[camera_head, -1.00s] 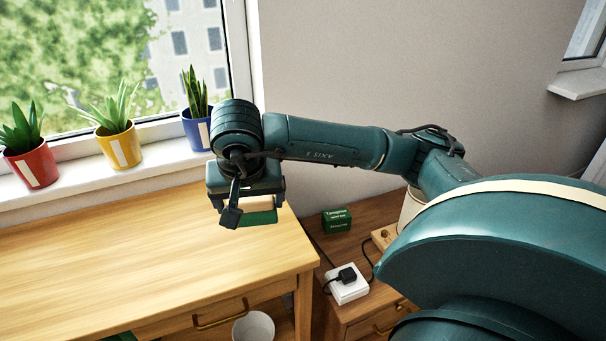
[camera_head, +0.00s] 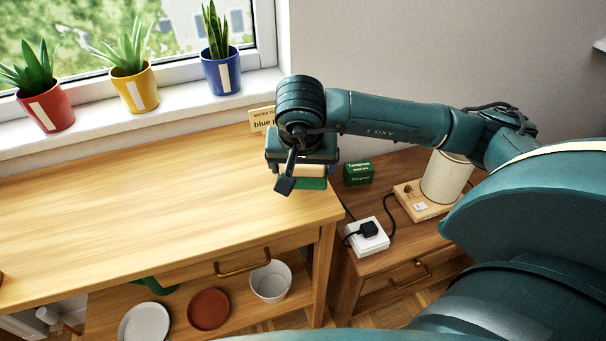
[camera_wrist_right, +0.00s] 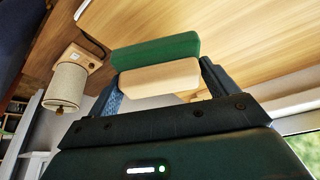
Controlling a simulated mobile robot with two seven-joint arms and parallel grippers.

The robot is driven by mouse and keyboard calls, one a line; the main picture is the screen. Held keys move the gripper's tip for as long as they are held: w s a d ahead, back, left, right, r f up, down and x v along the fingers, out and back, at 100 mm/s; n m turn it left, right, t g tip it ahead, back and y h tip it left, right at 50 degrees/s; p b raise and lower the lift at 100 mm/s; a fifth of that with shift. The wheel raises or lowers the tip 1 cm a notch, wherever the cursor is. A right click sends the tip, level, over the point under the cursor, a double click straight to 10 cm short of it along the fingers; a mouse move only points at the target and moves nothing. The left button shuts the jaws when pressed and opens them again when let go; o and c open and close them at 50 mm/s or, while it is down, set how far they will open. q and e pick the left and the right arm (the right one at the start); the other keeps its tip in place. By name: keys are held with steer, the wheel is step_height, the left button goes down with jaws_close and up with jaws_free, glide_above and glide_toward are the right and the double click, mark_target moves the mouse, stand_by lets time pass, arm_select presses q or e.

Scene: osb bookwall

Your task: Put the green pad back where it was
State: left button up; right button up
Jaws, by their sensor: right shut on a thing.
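My right gripper (camera_head: 303,172) is shut on the green pad (camera_head: 312,184), above the right end of the wooden desk. In the right wrist view the pad (camera_wrist_right: 155,50) is a green slab on a pale wooden-looking block (camera_wrist_right: 160,78), and the block sits between the two fingers. I cannot tell the exact gap between pad and desk. A small sign (camera_head: 262,118) with "blue p..." stands at the desk's back edge, partly hidden by the gripper. My left gripper is not in view.
Red (camera_head: 47,108), yellow (camera_head: 135,90) and blue (camera_head: 222,72) plant pots stand on the windowsill. A green box (camera_head: 358,172), a white socket block (camera_head: 367,238) and a lamp (camera_head: 446,178) are on the lower cabinet. The desk top (camera_head: 150,195) is largely clear.

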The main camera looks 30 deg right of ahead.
mark_target(302, 176)
steer(key=shift+f, duration=1.4)
steer(key=shift+f+b, duration=0.15)
steer(key=shift+b, duration=0.15)
steer(key=o, duration=0.8)
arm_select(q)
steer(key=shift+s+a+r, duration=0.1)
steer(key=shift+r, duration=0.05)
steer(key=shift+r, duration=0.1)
